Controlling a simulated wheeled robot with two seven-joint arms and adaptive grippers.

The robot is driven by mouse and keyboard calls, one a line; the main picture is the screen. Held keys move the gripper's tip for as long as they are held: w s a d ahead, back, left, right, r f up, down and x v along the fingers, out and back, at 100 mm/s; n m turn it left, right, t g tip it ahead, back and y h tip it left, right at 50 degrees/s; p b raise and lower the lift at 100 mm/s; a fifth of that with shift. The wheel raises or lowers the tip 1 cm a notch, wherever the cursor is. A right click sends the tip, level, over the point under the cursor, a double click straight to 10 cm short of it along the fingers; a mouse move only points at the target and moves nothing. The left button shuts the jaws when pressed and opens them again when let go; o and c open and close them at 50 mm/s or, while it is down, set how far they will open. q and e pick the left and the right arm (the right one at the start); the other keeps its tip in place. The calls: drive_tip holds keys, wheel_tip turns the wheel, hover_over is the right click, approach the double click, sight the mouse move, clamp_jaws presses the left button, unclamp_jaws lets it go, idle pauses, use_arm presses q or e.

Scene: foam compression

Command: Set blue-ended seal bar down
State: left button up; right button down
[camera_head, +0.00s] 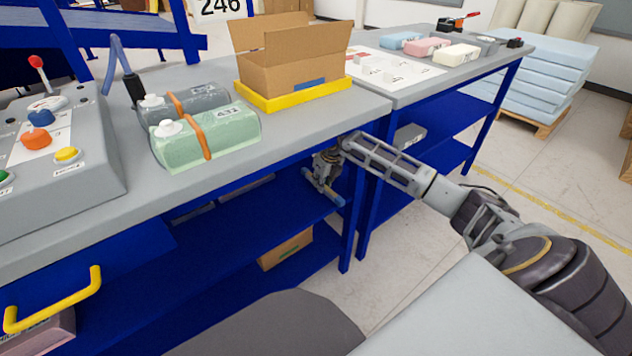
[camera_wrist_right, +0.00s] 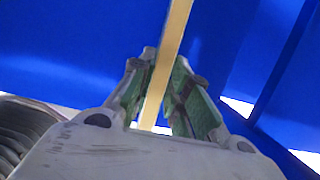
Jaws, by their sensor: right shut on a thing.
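My right gripper (camera_head: 323,176) reaches below the worktop's front edge, in front of the blue lower shelf. It is shut on the seal bar (camera_head: 338,200), a thin bar with a light blue end that slants down to the right. In the right wrist view the bar (camera_wrist_right: 176,35) is a pale tan strip running up between the two green-padded fingers (camera_wrist_right: 160,90). The bar appears held above the blue shelf surface (camera_head: 215,235); contact with it cannot be told. My left gripper is not in view.
On the worktop (camera_head: 290,118) are an open cardboard box (camera_head: 290,75) in a yellow tray, a green pouch (camera_head: 225,133), a grey pouch (camera_head: 200,100) and a button console (camera_head: 60,180). A cardboard box (camera_head: 285,250) sits on the low shelf. A blue table leg (camera_head: 352,220) stands right of the gripper.

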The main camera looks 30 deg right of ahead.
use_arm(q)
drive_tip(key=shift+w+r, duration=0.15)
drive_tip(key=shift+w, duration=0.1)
use_arm(e)
drive_tip(key=shift+w, duration=0.15)
drive_tip(key=shift+w+a, duration=0.1)
drive_tip(key=shift+w, duration=0.45)
drive_tip(key=shift+w+a+b, duration=0.1)
drive_tip(key=shift+w+b, duration=0.45)
drive_tip(key=shift+w, duration=0.55)
drive_tip(key=shift+s+f+b, duration=0.1)
drive_tip(key=shift+f+b, duration=0.25)
drive_tip(key=shift+f, duration=0.4)
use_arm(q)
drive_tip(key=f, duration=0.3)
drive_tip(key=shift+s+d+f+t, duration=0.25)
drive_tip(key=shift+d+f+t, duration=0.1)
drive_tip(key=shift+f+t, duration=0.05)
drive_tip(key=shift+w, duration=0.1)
use_arm(e)
drive_tip(key=shift+f, duration=0.1)
